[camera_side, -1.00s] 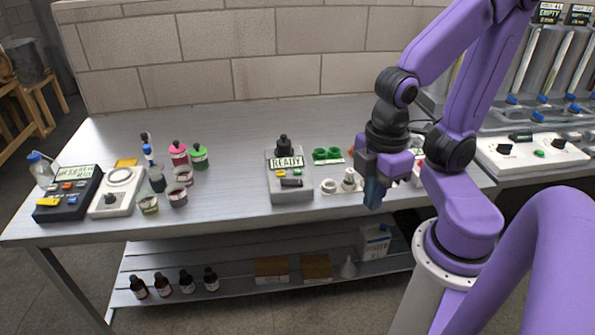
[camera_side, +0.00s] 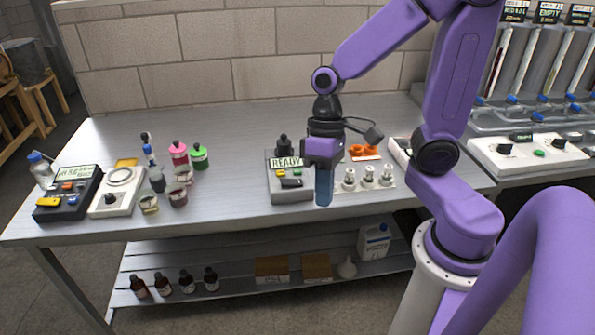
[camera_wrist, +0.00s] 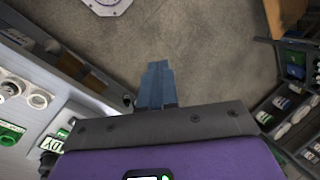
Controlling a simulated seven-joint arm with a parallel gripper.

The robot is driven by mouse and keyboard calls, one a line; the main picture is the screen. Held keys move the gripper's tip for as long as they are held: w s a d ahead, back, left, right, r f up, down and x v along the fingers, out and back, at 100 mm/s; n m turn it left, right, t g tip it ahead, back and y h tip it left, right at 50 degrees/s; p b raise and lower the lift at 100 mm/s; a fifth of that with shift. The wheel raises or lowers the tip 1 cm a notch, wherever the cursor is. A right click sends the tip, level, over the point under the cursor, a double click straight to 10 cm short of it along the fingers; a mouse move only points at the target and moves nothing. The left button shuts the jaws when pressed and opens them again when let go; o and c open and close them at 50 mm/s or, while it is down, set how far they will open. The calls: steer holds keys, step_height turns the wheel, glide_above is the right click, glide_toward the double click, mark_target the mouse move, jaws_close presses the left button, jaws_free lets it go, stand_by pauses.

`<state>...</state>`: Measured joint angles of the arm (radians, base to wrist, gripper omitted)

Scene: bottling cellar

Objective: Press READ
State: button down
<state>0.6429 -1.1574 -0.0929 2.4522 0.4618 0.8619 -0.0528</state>
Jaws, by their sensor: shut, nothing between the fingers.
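A grey instrument (camera_side: 290,193) with a lit READY display (camera_side: 286,162) sits mid-bench. Its front has a yellow button (camera_side: 281,172), a dark button (camera_side: 291,183) and other small keys; their lettering is too small to read. Part of the READY display (camera_wrist: 53,145) shows at the lower left of the wrist view. My gripper (camera_side: 324,198) is shut and empty, its blue fingers pointing down just right of the instrument, apart from its buttons. In the wrist view the fingers (camera_wrist: 157,82) are together, over floor beyond the bench edge. Part of the instrument's right side is hidden by my gripper.
Several white fittings (camera_side: 368,174) and orange cups (camera_side: 365,151) stand right of my gripper. A dark meter (camera_side: 68,193) with buttons and a white stirrer-like device (camera_side: 117,191) stand at left, near small cups and bottles. Bare bench lies between (camera_side: 235,180).

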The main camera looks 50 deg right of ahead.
steer(key=w+m+t+y, duration=0.1)
steer(key=w+m+y, duration=0.2)
steer(key=w+m, duration=0.4)
steer(key=m+t+h, duration=0.2)
steer(key=m+t, duration=0.7)
steer(key=m, duration=0.9)
glide_above(301, 171)
steer(key=shift+f, duration=2.15)
steer(key=shift+n, duration=0.3)
steer(key=shift+f, duration=4.4)
steer(key=shift+f, duration=0.25)
